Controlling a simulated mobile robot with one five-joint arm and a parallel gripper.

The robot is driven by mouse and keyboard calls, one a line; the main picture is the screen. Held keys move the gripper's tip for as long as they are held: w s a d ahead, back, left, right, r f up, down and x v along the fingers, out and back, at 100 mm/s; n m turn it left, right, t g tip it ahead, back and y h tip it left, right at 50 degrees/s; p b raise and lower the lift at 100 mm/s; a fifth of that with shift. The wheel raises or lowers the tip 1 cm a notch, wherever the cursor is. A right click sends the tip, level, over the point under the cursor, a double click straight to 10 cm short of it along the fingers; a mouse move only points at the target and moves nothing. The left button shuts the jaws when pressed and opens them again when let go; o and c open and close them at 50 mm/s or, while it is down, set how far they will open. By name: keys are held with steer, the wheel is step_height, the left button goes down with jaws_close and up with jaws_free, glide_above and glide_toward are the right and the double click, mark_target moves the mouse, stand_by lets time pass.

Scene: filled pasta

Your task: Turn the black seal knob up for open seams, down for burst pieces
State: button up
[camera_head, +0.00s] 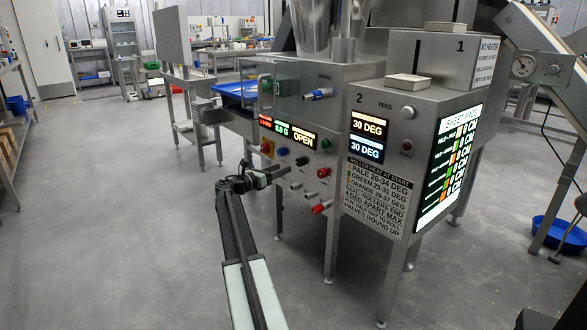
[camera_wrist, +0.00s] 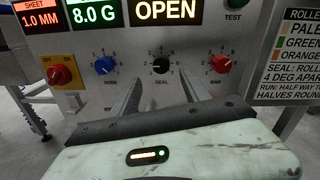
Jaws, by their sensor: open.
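The black seal knob (camera_wrist: 160,65) is on the machine's front panel, above the label SEAL, with a scale of small numbers around it. In the head view the black knob (camera_head: 302,161) is in the row below the displays. Its exact pointer setting is too small to read. My gripper (camera_wrist: 162,82) is open and empty. Its two fingers point at the panel, one to the left and one to the right of the knob, and seem short of it. In the head view my gripper (camera_head: 284,172) is in front of the panel's left part. An OPEN display (camera_wrist: 166,11) is lit above the knob.
A blue knob (camera_wrist: 104,65) is left of the seal knob and a red gap knob (camera_wrist: 221,64) is right of it. A red-and-yellow switch (camera_wrist: 61,75) is further left. Open floor (camera_head: 130,240) is at left.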

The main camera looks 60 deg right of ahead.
mark_target(298, 162)
steer(key=x, duration=0.7)
steer(key=shift+s+d, duration=0.1)
steer(key=shift+d, duration=0.2)
steer(key=shift+c, duration=0.2)
